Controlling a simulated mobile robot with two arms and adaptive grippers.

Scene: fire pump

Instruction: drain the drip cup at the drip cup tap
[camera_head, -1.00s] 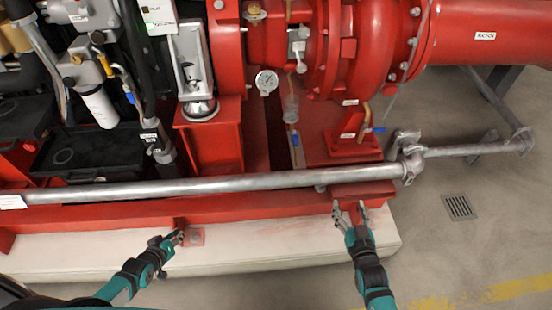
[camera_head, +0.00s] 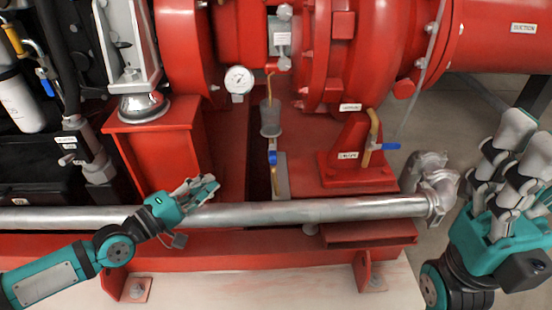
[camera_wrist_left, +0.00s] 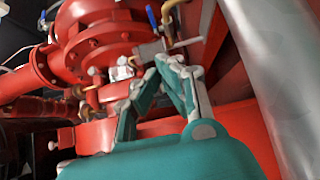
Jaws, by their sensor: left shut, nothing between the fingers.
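The drip cup (camera_head: 270,118) is a small clear grey cup hanging below the red pump in the head view. Below it, the drip cup tap (camera_head: 272,158) has a blue handle and a brass outlet. My left gripper (camera_head: 212,186) is shut and empty, just above the steel rail, left of the tap and apart from it. The left wrist view shows its fingers (camera_wrist_left: 180,66), with a blue handle (camera_wrist_left: 151,16) beyond them; I cannot tell which tap that is. My right gripper (camera_head: 515,150) is at the far right with its fingers apart, away from the tap.
The steel rail (camera_head: 310,211) runs across in front of the tap. Another blue-handled tap (camera_head: 385,146) sits by a red pedestal to the right. A pressure gauge (camera_head: 238,80) is left of the cup. A red frame beam (camera_head: 230,255) lies below the rail.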

